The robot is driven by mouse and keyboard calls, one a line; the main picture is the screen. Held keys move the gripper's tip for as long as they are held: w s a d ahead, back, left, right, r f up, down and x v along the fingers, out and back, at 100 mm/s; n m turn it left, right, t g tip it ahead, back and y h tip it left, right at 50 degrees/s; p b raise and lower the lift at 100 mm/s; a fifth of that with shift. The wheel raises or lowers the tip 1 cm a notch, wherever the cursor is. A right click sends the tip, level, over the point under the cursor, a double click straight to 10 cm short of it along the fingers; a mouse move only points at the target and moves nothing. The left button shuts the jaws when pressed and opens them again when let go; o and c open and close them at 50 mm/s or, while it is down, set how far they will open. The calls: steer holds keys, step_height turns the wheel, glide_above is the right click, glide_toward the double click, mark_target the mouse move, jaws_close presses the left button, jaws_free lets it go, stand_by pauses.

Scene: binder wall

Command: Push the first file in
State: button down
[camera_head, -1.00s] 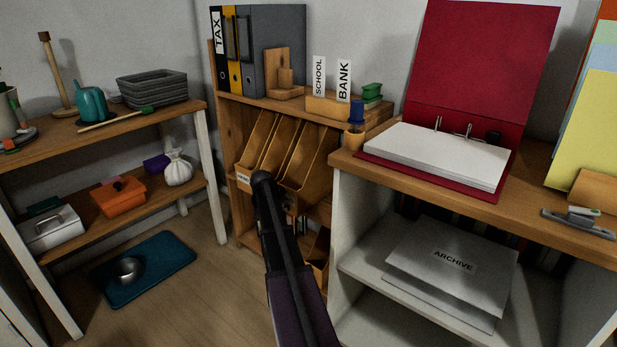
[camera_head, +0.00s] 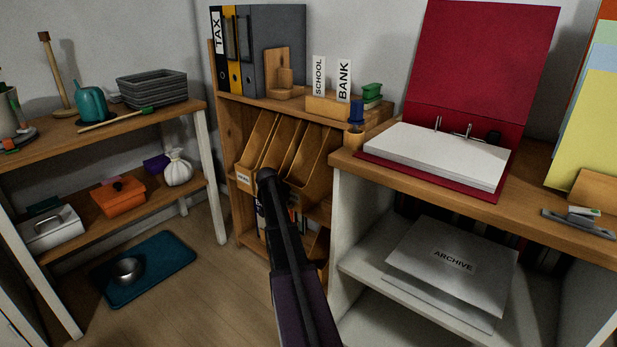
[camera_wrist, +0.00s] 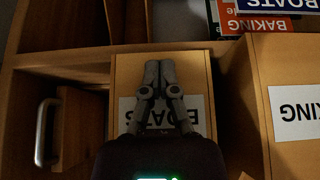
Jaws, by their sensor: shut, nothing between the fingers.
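Several wooden magazine files (camera_head: 258,138) stand side by side in the wooden shelf unit in the head view. The leftmost carries a small white label (camera_head: 243,179). In the wrist view, my gripper (camera_wrist: 160,66) is shut and empty, with its fingers over the front of a wooden file (camera_wrist: 188,72) labelled BOATS. Whether the fingertips touch it I cannot tell. A second wooden file (camera_wrist: 272,75), its label partly cut off, stands to the right. In the head view my arm covers part of the files and hides the gripper.
A metal handle (camera_wrist: 45,130) is at left in the wrist view, with BAKING and BOATS spines at the top right. In the head view, a white cabinet (camera_head: 345,240) stands close right of the arm.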

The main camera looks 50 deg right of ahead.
steer(key=shift+w+d, duration=0.1)
steer(key=shift+d, duration=1.3)
steer(key=shift+a, duration=0.2)
steer(key=shift+s+a, duration=0.15)
steer(key=shift+a, duration=1.05)
steer(key=shift+s+a, duration=0.1)
steer(key=shift+a, duration=1.05)
step_height(320, 180, up, 10)
steer(key=p, duration=1)
steer(key=shift+a, duration=0.1)
